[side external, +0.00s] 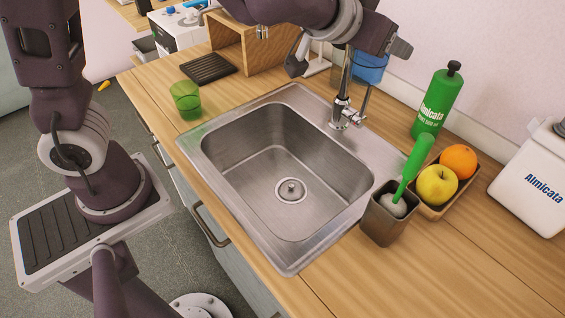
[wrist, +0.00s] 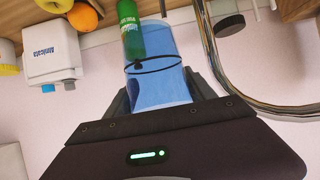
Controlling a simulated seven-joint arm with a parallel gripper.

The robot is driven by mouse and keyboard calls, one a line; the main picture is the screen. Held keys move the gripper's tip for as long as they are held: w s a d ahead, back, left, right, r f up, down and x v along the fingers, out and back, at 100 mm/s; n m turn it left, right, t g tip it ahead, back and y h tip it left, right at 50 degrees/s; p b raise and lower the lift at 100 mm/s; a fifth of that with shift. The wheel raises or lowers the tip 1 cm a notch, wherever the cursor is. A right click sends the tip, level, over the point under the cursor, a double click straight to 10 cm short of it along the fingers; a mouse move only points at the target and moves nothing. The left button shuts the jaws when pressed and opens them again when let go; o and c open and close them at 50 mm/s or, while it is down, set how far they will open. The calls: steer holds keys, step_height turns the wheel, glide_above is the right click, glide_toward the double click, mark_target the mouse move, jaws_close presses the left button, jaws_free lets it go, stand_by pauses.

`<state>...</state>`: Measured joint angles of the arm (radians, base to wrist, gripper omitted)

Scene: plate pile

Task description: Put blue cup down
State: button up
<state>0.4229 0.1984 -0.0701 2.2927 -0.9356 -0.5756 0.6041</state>
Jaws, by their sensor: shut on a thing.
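The blue cup (side external: 370,70) is see-through and is held up in the air behind the tap in the side external view, partly hidden by my arm and the tap. In the wrist view the blue cup (wrist: 158,88) sits between the dark fingers of my gripper (wrist: 158,95), which is shut on it. The green bottle shows behind the cup in that view. My fingertips are mostly hidden in the side external view.
The steel sink (side external: 285,165) has a tap (side external: 345,110) at its back. A green cup (side external: 186,100), black rack (side external: 208,68) and wooden box (side external: 250,40) stand left. A green bottle (side external: 437,103), fruit tray (side external: 432,212) and brush holder (side external: 385,220) stand right. The front right counter is clear.

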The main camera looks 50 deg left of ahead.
steer(key=s+a+f+n+g+y, duration=0.15)
steer(key=f+n+y, duration=0.35)
steer(key=f, duration=0.5)
steer(key=s+a+f+n+g+y, duration=0.1)
steer(key=a+f+n+g+y, duration=0.3)
steer(key=f, duration=0.5)
steer(key=s+a+f+n+g+y, duration=0.1)
steer(key=s+a+f+n+g, duration=0.2)
steer(key=s+a, duration=0.4)
steer(key=s+a+f+n+g+y, duration=0.1)
steer(key=s+a+f+n+y, duration=0.15)
steer(key=s+a+f, duration=0.35)
steer(key=shift+n+h, duration=0.35)
steer(key=shift+n, duration=0.1)
steer(key=f, duration=0.2)
steer(key=a+f, duration=0.1)
steer(key=f, duration=0.5)
steer(key=shift+s+a, duration=0.3)
steer(key=shift+s, duration=0.1)
steer(key=shift+f, duration=0.15)
steer(key=shift+f, duration=0.1)
